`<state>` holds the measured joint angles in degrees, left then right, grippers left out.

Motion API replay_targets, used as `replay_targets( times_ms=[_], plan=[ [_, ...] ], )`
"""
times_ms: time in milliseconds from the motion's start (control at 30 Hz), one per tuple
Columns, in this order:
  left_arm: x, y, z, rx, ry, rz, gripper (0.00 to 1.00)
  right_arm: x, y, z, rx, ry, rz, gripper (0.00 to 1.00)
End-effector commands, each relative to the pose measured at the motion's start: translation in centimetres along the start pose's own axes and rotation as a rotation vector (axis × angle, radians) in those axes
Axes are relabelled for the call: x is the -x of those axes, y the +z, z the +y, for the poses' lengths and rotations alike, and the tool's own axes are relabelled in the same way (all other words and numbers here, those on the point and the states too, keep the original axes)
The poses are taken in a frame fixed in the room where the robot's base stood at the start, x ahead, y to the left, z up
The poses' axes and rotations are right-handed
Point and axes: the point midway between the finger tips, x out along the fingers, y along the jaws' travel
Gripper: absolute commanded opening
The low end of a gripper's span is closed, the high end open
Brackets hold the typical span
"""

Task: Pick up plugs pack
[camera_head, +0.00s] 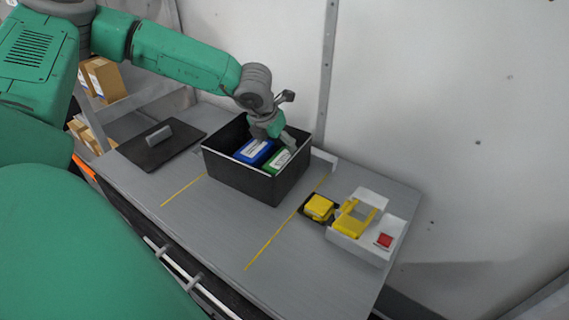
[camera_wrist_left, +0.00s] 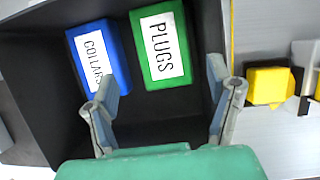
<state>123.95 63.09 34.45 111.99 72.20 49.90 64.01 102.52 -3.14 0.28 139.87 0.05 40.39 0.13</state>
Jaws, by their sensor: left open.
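The plugs pack (camera_head: 279,158) is a green box with a white label, inside a black open bin (camera_head: 262,188). In the left wrist view the plugs pack (camera_wrist_left: 162,45) lies ahead of my fingers, with its label reading PLUGS. A blue collars pack (camera_head: 253,152) lies to its left in the same bin; it also shows in the left wrist view (camera_wrist_left: 98,58). My left gripper (camera_head: 272,138) is over the bin from above. In the left wrist view my left gripper (camera_wrist_left: 165,98) is open and empty, its fingers spread wider than the plugs pack. My right gripper is not in view.
A black lid with a grey handle (camera_head: 157,138) lies on the grey table (camera_head: 225,225) left of the bin. On the right stand a yellow block (camera_head: 319,207) and a white tray (camera_head: 375,244) with yellow parts and a red button. A wall rises behind.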

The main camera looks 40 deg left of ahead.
Motion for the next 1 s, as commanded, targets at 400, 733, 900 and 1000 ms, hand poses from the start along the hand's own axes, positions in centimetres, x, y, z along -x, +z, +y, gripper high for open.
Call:
replay_targets(
  times_ms=[400,733,900,1000],
  plan=[
    [-4.8,-0.2,0.2,0.001,-0.004,0.002,0.75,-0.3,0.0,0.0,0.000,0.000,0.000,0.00],
    [-8.9,-0.4,-0.2,0.000,-0.002,0.002,0.75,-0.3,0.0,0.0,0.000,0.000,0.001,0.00],
    [-9.0,-0.4,-0.2,0.000,-0.003,0.000,0.75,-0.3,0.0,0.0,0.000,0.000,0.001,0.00],
    [-9.0,-0.4,-0.2,0.000,-0.004,0.000,0.70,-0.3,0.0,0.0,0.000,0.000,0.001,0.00]
  ],
)
